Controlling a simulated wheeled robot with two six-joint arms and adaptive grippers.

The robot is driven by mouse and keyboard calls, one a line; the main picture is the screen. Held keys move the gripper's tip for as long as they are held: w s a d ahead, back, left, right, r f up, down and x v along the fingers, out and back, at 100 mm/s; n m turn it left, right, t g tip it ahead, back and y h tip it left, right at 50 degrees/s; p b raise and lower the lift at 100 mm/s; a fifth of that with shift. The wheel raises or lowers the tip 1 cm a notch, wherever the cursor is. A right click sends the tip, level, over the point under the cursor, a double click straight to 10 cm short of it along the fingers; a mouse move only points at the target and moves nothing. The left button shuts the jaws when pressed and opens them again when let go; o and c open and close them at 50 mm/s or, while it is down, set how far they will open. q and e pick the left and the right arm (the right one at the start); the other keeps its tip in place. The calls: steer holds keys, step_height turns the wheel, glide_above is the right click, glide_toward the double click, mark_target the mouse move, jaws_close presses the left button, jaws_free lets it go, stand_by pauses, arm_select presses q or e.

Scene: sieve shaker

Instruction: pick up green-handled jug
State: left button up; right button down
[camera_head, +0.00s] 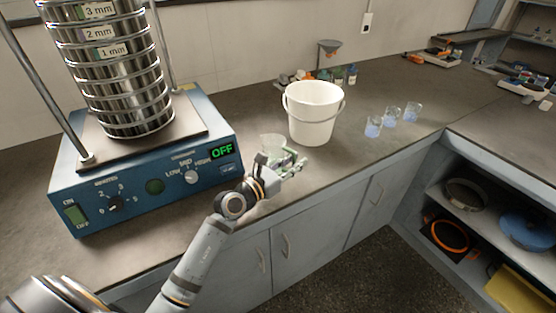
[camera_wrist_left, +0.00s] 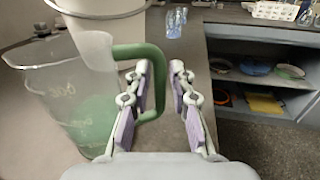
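The jug (camera_head: 271,143) is clear with a green handle and stands on the counter between the blue shaker and the white bucket. In the left wrist view the jug (camera_wrist_left: 70,100) fills the left side, with faint markings and a green tint low down. Its green handle (camera_wrist_left: 157,75) reaches between the fingers. My left gripper (camera_head: 290,163) is at the jug's handle side. In the wrist view the left gripper (camera_wrist_left: 162,90) is open, one purple-padded finger on each side of the handle's upright bar, with a gap to the right finger. My right gripper is not in view.
A white bucket (camera_head: 314,112) stands just behind the jug. The blue sieve shaker (camera_head: 150,165), reading OFF, is on the left with a sieve stack (camera_head: 120,90). Several small beakers (camera_head: 391,117) stand to the right. Counter between bucket and beakers is clear.

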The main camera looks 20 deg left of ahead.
arm_select(q)
jaws_close()
steer(key=shift+r, duration=0.15)
stand_by(0.4)
